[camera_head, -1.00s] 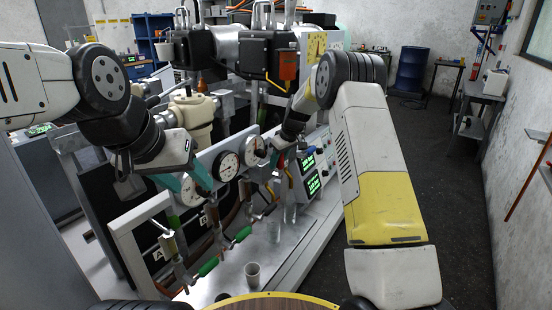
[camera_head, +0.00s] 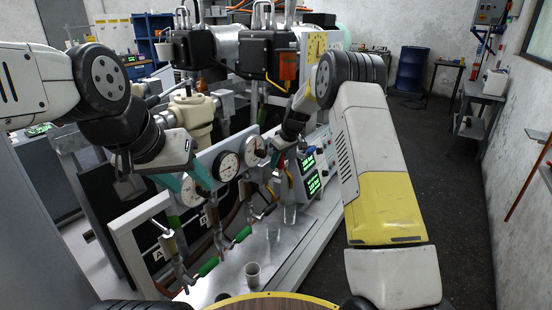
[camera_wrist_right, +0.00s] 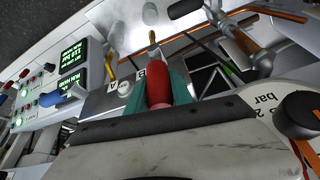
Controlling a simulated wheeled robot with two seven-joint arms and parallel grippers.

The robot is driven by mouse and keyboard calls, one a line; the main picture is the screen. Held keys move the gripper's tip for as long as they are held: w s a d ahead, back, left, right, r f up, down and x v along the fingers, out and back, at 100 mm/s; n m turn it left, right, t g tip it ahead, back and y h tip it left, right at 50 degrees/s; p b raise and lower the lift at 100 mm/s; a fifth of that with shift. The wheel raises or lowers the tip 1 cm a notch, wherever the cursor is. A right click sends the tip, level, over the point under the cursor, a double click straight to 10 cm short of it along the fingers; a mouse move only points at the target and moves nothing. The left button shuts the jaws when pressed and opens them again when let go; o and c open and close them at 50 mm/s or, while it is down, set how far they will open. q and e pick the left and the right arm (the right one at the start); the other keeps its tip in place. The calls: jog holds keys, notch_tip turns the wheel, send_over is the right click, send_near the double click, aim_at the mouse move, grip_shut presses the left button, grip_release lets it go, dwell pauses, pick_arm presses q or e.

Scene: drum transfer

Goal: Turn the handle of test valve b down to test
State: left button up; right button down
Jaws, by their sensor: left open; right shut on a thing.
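In the right wrist view a red handle (camera_wrist_right: 157,88) sits between the teal fingers of my right gripper (camera_wrist_right: 158,96), which is shut on it. A letter B is on the panel beside it, partly hidden by a finger; I take it as the handle of test valve b. In the head view my right gripper (camera_head: 272,154) is at the panel, right of the gauges, and the red handle is mostly hidden there. My left gripper (camera_head: 187,181) is open and empty in front of the left gauge.
Green-handled valves (camera_head: 207,266) stand on the pipes below the gauges (camera_head: 228,165). A display box with green readouts (camera_head: 311,173) is close right of my right gripper. Open floor lies farther right.

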dwell(0.6)
jog(key=shift+s+a+t+h, duration=0.25)
jog(key=shift+s+t+h, duration=0.15)
jog(key=shift+t, duration=0.2)
jog(key=c, duration=1.1)
grip_release()
